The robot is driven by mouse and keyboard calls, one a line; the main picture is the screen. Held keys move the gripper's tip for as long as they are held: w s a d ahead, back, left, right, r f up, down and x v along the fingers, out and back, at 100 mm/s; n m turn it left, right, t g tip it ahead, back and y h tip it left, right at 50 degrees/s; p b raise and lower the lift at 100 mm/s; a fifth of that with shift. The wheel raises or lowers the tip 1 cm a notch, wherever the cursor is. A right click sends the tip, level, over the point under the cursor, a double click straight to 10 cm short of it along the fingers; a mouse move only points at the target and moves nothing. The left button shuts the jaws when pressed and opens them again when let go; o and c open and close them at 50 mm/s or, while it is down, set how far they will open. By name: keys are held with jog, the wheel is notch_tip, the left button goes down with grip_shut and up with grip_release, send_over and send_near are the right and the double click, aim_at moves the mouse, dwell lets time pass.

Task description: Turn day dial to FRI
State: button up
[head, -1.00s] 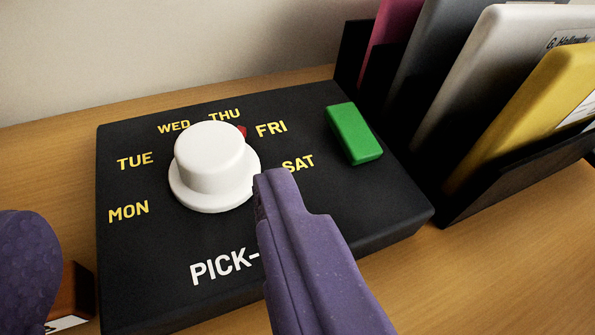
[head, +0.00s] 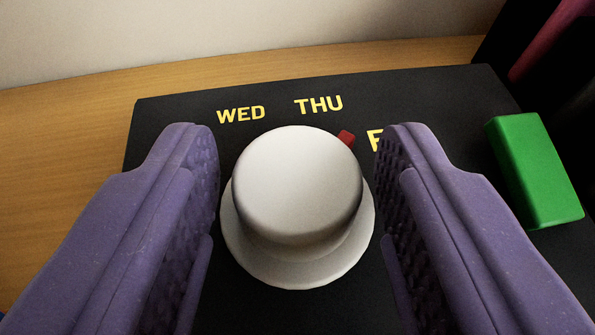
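The white round day dial (head: 298,190) stands on a black panel (head: 172,112) in the middle of the head view. Its red pointer (head: 346,139) sits at the upper right of the knob, between the yellow THU label (head: 318,105) and the FRI label (head: 375,140). Only the F of FRI shows; my right finger covers the rest. My gripper (head: 302,165) is open, with one purple finger on each side of the dial. A gap shows between each finger and the knob. The TUE, MON and SAT labels are hidden behind the fingers or out of view.
A green block (head: 536,170) sits on the panel to the right of my right finger. A dark holder with a magenta item (head: 545,38) stands at the upper right. The wooden table (head: 60,150) is clear at left, with a pale wall behind.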

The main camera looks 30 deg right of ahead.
jog(key=c, duration=0.7)
jog(key=p, duration=0.4)
jog(key=shift+a+r+m, duration=0.1)
jog(key=shift+r+m, duration=0.2)
jog(key=shift+r, duration=0.1)
jog(key=shift+m+g+h+p, duration=0.3)
jog(key=shift+h+p, duration=0.2)
jog(key=shift+p, duration=0.45)
jog(key=m+h+p, duration=0.1)
jog(key=p, duration=0.2)
jog(key=shift+w+f+g, duration=0.1)
jog(key=shift+g, duration=0.3)
jog(key=shift+a+f+m+g+h+p, duration=0.1)
jog(key=shift+f+m+g+h+p, duration=0.25)
jog(key=shift+m+g+h+p, duration=0.25)
jog(key=shift+f, duration=0.1)
